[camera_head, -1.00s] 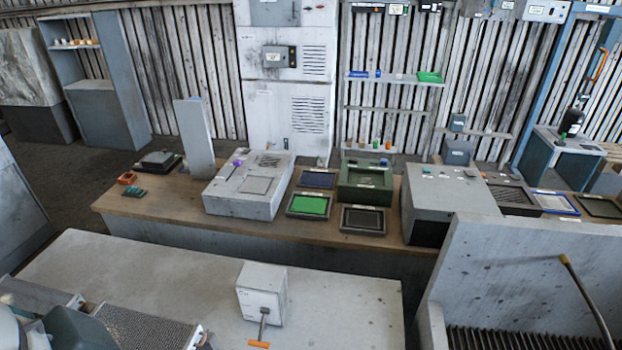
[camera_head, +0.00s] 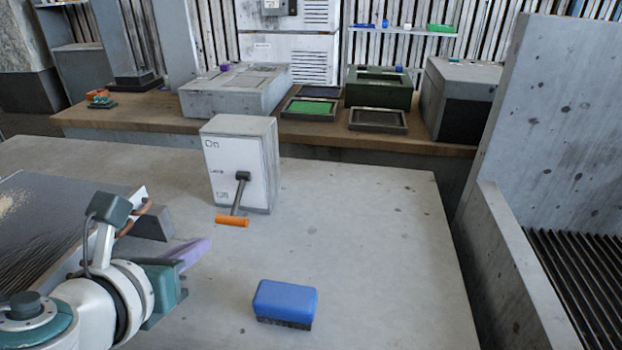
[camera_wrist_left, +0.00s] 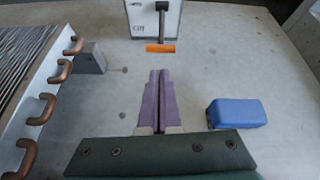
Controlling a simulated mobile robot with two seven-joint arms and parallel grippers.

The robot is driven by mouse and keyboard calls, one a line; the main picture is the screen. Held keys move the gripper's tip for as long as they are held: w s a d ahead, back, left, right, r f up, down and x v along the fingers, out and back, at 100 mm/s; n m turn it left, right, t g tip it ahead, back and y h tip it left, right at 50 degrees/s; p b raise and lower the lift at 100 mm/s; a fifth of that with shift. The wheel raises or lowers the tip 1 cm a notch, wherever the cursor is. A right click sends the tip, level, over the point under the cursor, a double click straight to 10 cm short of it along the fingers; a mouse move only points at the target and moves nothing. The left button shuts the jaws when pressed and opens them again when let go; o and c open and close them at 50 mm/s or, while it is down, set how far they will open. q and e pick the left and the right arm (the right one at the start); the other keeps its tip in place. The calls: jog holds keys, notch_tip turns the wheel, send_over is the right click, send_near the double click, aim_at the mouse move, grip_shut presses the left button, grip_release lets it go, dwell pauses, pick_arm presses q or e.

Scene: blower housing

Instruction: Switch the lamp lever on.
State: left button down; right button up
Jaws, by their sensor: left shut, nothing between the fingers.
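The lamp lever is on a white-grey box (camera_head: 255,170) standing on the near grey table. The lever (camera_head: 238,196) has a dark arm that hangs down from a pivot on the front face and ends in an orange handle (camera_head: 232,221). "On" is printed near the top of that face. My left gripper (camera_head: 197,250) has purple fingers and is left of and nearer than the box, apart from the lever. In the left wrist view its fingers (camera_wrist_left: 158,100) are shut and empty, pointing toward the orange handle (camera_wrist_left: 160,48). My right gripper is not in view.
A blue block with a dark underside (camera_head: 285,303) lies on the table (camera_head: 380,220) right of my left gripper. A ribbed panel with brown handles (camera_head: 60,215) is at the left. A concrete wall (camera_head: 530,120) stands right. The table's right side is clear.

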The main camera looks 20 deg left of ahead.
aim_at(230, 248)
pick_arm(q)
jog(key=shift+w+a+f+m, duration=0.1)
jog(key=shift+a+f+m, duration=0.05)
jog(key=shift+f+m, duration=0.3)
jog(key=shift+w+a+f+m, duration=0.1)
jog(key=shift+f+m, duration=0.25)
jog(key=shift+f, duration=0.1)
jog(key=shift+r, duration=0.1)
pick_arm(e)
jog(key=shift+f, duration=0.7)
pick_arm(q)
jog(key=b+x, duration=0.3)
jog(key=x, duration=0.5)
jog(key=shift+w+f, duration=0.3)
jog(key=shift+w+a+f+b, duration=0.1)
jog(key=shift+w+f+b, duration=0.1)
jog(key=shift+w+b, duration=0.3)
jog(key=shift+w, duration=0.1)
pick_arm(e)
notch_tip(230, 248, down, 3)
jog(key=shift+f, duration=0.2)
